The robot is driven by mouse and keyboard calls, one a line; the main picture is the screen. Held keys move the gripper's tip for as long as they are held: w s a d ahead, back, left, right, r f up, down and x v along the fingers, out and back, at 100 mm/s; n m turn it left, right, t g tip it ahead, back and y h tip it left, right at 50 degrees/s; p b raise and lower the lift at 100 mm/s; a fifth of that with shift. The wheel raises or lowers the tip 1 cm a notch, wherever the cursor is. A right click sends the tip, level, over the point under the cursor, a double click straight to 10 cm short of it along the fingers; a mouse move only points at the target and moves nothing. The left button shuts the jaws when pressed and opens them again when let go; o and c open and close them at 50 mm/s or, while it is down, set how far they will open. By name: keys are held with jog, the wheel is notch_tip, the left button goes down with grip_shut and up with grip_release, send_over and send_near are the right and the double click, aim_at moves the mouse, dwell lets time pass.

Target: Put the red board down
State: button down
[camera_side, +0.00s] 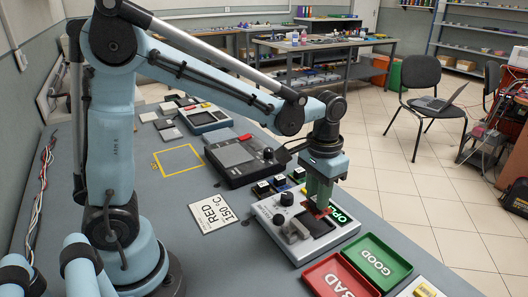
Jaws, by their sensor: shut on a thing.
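My gripper (319,203) points down and is shut on the red board (320,211). Only a small part of the board shows between and below the fingers. I cannot tell whether the board touches the device.
A red "BAD" tray (318,275) and a green "GOOD" tray (397,249) lie just in front of the device. A dark instrument (241,158) and small dark blocks stand behind. A yellow-outlined area (180,160) is empty.

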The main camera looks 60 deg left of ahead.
jog(key=shift+a+f, duration=0.1)
jog(key=shift+f, duration=2)
jog(key=shift+f, duration=0.2)
jog(key=c, duration=0.9)
grip_release()
jog(key=shift+c, duration=0.2)
